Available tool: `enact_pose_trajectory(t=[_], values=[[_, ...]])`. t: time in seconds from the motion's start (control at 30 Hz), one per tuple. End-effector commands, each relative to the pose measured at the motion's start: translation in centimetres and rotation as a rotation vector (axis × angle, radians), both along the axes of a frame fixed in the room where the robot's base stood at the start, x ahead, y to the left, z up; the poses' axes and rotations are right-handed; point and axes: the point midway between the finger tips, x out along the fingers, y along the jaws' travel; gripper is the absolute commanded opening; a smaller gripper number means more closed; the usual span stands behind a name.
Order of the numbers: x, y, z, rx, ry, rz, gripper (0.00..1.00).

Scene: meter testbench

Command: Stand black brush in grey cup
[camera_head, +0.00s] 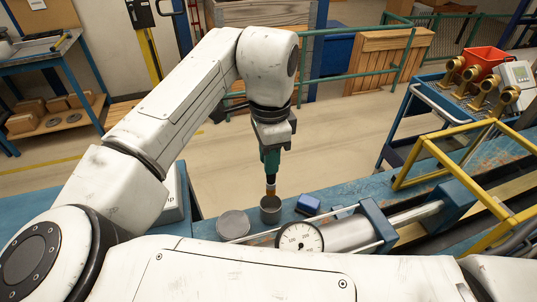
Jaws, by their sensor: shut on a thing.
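My gripper (270,166) points straight down over the blue bench (340,193) and is shut on the black brush (271,182). Only a short dark and orange-brown part of the brush shows below the fingers. The grey cup (270,211) stands on the bench directly below. The brush is upright, and its lower end is at or just inside the cup's mouth; I cannot tell how deep it reaches. The rest of the brush is hidden by the gripper.
A round grey lid-like disc (233,224) lies left of the cup, and a small blue block (308,205) sits to its right. A dial gauge (299,238) and a metal cylinder (345,234) are close in front. A yellow frame (430,160) rises at right.

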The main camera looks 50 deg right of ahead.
Motion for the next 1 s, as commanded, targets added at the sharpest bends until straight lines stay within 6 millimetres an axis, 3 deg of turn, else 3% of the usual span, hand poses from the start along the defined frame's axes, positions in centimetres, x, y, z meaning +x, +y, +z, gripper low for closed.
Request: enact_pose_trajectory(t=[1.0], values=[[0.0, 0.0, -7.1, 0.000, 0.000, 0.000, 0.00]])
